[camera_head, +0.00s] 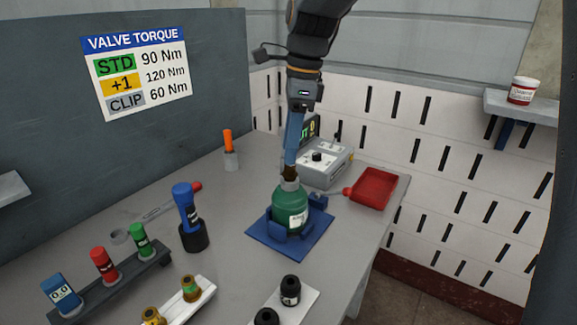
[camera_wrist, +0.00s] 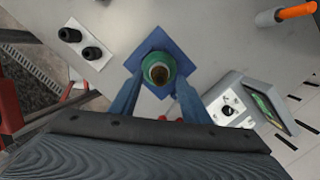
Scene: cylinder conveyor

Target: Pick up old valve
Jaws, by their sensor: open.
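The old valve (camera_head: 290,173) is a small dark brown piece on top of the green cylinder (camera_head: 290,208), which stands upright in a blue holder (camera_head: 262,233). In the wrist view the valve (camera_wrist: 159,75) shows as a brown disc inside the cylinder's green shoulder (camera_wrist: 150,62). My gripper (camera_head: 292,160) points down right above the cylinder. In the wrist view its two blue fingers (camera_wrist: 158,92) are apart, one on each side of the valve. The head view hides whether a finger touches the valve.
A grey tester box (camera_head: 325,165) and a red tray (camera_head: 374,188) stand right behind the cylinder. Black caps (camera_head: 290,290) stand on a white plate in front. A blue tool (camera_head: 186,207) stands left.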

